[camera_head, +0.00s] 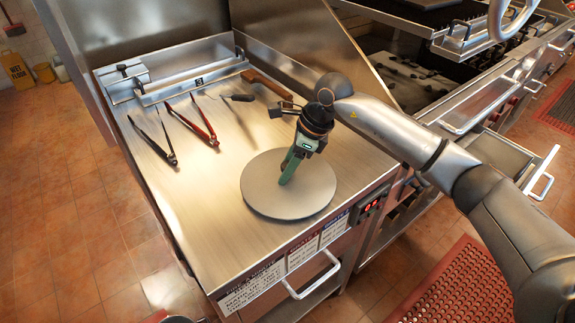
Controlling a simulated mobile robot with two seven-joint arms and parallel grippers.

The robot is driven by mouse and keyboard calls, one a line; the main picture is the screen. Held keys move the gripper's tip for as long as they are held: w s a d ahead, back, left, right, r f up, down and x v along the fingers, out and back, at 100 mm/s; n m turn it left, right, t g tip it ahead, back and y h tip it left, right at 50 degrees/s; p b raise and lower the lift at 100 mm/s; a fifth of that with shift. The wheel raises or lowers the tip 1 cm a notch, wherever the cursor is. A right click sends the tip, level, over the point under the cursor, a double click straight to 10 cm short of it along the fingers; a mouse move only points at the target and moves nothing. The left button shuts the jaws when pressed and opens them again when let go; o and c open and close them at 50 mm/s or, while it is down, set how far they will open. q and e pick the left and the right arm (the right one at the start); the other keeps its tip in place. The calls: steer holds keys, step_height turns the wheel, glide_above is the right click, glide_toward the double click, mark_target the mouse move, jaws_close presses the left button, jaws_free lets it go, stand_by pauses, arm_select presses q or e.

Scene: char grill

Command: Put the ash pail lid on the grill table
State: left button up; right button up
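The ash pail lid (262,196) is a flat, round grey disc over the front right part of the steel grill table (200,205). It looks level and appears to lie on the tabletop, inside the front edge; I cannot see for certain whether its underside touches. My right gripper (286,181) points down at the middle of the lid, its green lower part reaching the disc. Any handle on the lid is hidden behind it, and I cannot see whether the fingers are closed.
Black tongs (155,138), red-handled tongs (193,121) and a wooden-handled tool (267,84) lie towards the back of the table. A steel rack (195,80) stands behind them. The table's front left is clear. A grill (415,80) stands to the right.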

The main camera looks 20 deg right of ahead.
steer(key=shift+o, duration=1.2)
steer(key=shift+r, duration=0.15)
steer(key=b+v, duration=0.1)
steer(key=v, duration=1.1)
steer(key=shift+a, duration=0.1)
